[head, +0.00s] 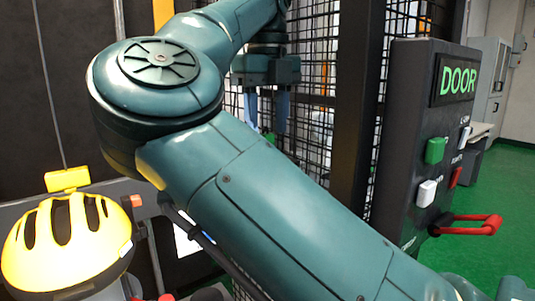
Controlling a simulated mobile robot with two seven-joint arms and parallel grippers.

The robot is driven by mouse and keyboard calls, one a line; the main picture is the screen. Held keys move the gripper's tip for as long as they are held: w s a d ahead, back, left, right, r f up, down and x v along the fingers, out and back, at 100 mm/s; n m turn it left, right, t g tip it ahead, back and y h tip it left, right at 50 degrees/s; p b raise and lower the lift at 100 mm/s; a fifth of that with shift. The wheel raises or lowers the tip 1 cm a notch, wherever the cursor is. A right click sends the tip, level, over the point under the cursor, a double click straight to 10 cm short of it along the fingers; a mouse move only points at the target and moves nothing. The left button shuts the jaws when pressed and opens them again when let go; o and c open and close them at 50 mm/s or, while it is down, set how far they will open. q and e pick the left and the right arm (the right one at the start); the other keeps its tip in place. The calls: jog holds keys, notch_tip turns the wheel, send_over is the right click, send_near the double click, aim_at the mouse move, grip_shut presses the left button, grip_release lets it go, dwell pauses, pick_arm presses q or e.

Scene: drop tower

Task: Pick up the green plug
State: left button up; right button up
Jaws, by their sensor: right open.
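A small green piece (270,138) shows just beneath my right gripper, mostly hidden behind my right arm. It may be the green plug, but too little shows to be sure. My right gripper (267,123) points down with its two blue fingers apart, and I see nothing held between them. The green piece lies low between the fingertips; I cannot tell whether they touch it. My left gripper is not in view.
A dark panel (408,130) at the right carries a lit DOOR sign (458,81), a green button (435,150), a white button (427,193) and a red handle (470,225). A yellow helmet (70,250) is at lower left. Black mesh fencing (318,60) stands behind.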

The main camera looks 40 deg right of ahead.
notch_tip(320, 180, down, 2)
jog(key=shift+f, duration=0.25)
jog(key=c, duration=0.8)
